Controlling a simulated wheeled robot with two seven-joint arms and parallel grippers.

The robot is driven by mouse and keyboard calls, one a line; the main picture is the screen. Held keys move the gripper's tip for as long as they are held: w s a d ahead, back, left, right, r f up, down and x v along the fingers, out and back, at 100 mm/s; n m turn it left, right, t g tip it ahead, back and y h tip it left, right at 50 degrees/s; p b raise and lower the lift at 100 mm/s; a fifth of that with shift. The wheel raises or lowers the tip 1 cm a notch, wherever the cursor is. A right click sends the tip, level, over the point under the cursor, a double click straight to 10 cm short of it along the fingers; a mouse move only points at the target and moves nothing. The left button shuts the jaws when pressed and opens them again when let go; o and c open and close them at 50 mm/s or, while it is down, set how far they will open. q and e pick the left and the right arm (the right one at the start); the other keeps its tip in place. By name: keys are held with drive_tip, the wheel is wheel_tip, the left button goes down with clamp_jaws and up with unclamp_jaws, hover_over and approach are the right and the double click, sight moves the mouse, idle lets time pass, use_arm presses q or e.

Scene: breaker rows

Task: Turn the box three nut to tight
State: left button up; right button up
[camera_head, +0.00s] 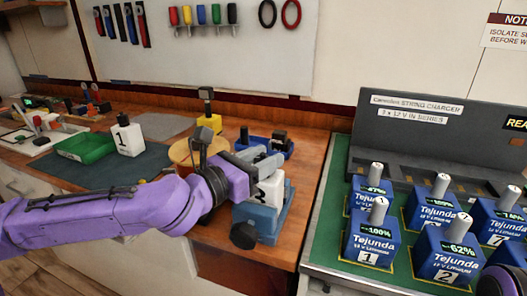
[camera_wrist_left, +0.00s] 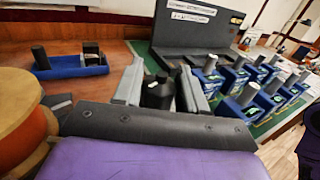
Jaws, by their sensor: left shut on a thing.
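A white box (camera_head: 272,190) with a partly hidden dark number sits in a blue holder (camera_head: 262,222) with a black knob on its front. I cannot read the number fully. My left gripper (camera_head: 258,160) is over the top of this box. The left wrist view shows its two grey fingers (camera_wrist_left: 158,88) on either side of a black nut (camera_wrist_left: 157,95), shut on it. In the head view the nut is hidden by the gripper. Another white box (camera_head: 130,138), marked 1, stands upright at the left with a dark top.
A green tray (camera_head: 88,147) lies left on the dark mat. A round wooden spool (camera_head: 190,152) and a blue tray (camera_head: 270,146) stand close to my left gripper. At right, blue batteries (camera_head: 370,240) stand on a green surface before a grey charger (camera_head: 435,140).

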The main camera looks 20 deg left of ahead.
use_arm(q)
drive_tip(key=m+g+h+p, duration=0.2)
drive_tip(key=g+p, duration=0.1)
drive_tip(key=m+g+h+p, duration=0.3)
drive_tip(key=p, duration=0.1)
drive_tip(key=m+g+h+p, duration=0.3)
drive_tip(key=p, duration=0.1)
drive_tip(key=shift+w+r, duration=0.1)
drive_tip(key=shift+r, duration=0.2)
drive_tip(key=m+g, duration=0.1)
drive_tip(key=m+g+h+p, duration=0.1)
drive_tip(key=g, duration=0.1)
drive_tip(key=shift+f+g+p, duration=0.2)
drive_tip(key=shift+g+p, duration=0.1)
drive_tip(key=shift+m+g+h+p, duration=0.35)
drive_tip(key=shift+m+g, duration=0.65)
drive_tip(key=shift+g, duration=0.3)
drive_tip(key=shift+f+g, duration=0.1)
drive_tip(key=shift+g, duration=0.2)
drive_tip(key=o, duration=0.9)
drive_tip(key=shift+o, duration=0.2)
drive_tip(key=a+b, duration=0.2)
drive_tip(key=a, duration=0.8)
drive_tip(key=shift+a, duration=0.2)
